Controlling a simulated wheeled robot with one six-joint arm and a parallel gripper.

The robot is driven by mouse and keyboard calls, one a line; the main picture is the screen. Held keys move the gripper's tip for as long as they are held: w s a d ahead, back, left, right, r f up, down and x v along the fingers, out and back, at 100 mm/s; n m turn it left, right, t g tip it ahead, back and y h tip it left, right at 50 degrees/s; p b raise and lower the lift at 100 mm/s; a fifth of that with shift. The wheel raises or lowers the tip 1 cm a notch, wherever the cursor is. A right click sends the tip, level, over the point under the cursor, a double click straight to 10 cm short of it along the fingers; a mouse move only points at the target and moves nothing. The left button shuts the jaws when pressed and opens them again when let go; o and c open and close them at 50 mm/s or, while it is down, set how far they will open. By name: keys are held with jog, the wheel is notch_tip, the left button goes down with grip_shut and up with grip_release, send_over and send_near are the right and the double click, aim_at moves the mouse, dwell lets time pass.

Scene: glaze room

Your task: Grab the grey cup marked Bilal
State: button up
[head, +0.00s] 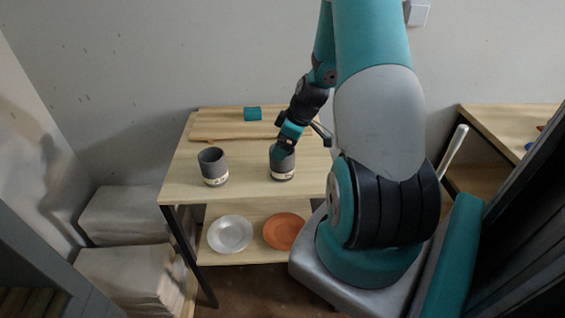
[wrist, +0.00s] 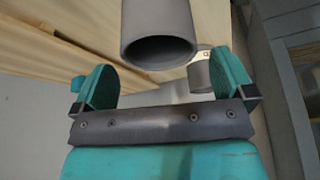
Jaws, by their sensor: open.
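Two grey cups with pale lettered bands stand upright on the wooden table. The left cup (head: 212,163) is clear of my arm. The right cup (head: 282,165) has my gripper (head: 286,143) at its rim. The writing is too small to read, so I cannot tell which is Bilal's. In the wrist view, my gripper (wrist: 160,66) is open, its two teal fingers wide apart. A large grey cup (wrist: 157,20) shows its dark mouth between and beyond the fingertips.
A teal cylinder (head: 252,114) lies at the back of the table (head: 240,180), behind a wooden strip (head: 222,139). A white plate (head: 229,234) and an orange plate (head: 284,231) sit on the lower shelf. Pale stacked blocks (head: 122,213) stand at the left.

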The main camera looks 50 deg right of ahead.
aim_at(284, 171)
jog(key=shift+p+x, duration=1)
jog(key=shift+x, duration=1.5)
jog(key=shift+s+d, duration=0.1)
jog(key=shift+s, duration=0.1)
jog(key=c, duration=1)
